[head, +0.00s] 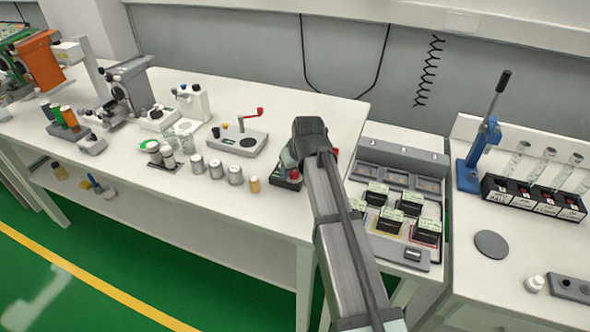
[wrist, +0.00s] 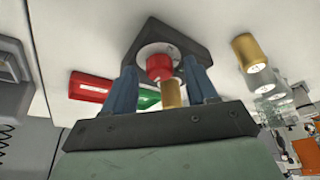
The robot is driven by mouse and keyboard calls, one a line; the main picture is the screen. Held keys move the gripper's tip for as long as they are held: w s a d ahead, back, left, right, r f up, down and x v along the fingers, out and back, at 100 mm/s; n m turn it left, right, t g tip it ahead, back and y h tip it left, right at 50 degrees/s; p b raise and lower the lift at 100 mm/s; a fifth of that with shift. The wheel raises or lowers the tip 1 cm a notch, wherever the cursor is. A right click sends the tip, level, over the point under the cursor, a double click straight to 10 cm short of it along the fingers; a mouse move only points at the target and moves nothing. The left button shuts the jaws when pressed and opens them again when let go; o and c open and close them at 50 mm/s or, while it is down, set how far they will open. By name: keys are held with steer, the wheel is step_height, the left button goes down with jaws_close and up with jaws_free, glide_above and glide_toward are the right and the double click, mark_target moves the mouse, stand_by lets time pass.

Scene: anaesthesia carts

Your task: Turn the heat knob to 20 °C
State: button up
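In the wrist view, a red knob (wrist: 159,67) stands on a pale round dial on a dark housing (wrist: 185,40). It appears to be the heat knob, but no temperature marks are readable. My gripper (wrist: 160,88) has its two blue fingers apart, one on each side of the knob's line, with gaps visible. A gold cylinder (wrist: 171,93) also shows between the fingers; I cannot tell whether it is part of the device. In the head view, my arm covers most of this device, and a red part (head: 294,175) shows at its left side.
A red-and-green item (wrist: 91,86) lies beside the device in the wrist view. Metal cans (head: 216,169) and a red-handled crank device (head: 239,140) stand to the left. A grey tray (head: 403,262) with dark boxes is close on the right.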

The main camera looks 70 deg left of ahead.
steer(key=shift+r, duration=0.1)
steer(key=v, duration=1.3)
steer(key=shift+d+r, duration=0.2)
steer(key=shift+r, duration=0.05)
